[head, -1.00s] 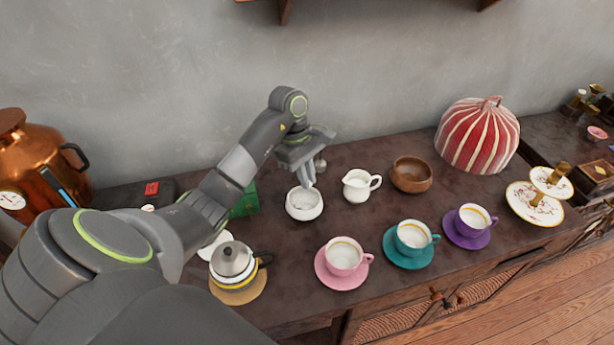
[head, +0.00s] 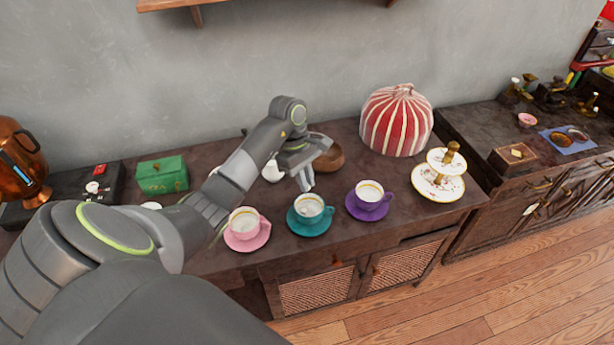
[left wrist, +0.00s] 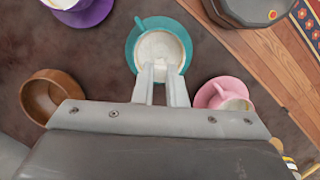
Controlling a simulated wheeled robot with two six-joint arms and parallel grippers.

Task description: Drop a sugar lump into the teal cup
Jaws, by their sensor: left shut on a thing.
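The teal cup (head: 318,213) stands upright on its teal saucer (head: 312,231) at the front of the dark counter, between the pink and purple cups. My left gripper (head: 307,186) points down just behind and above the teal cup. In the left wrist view, its fingertips (left wrist: 160,70) overlap the near rim of the teal cup (left wrist: 160,34). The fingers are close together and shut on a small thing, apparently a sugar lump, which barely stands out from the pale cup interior. The white bowl is hidden behind my arm. My right gripper is out of view.
The pink cup (head: 244,222) and purple cup (head: 370,196) flank the teal one closely. A white jug (head: 271,172) and wooden bowl (head: 330,160) stand behind my gripper. A striped tea cosy (head: 396,120) and tiered stand (head: 438,186) are to the right.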

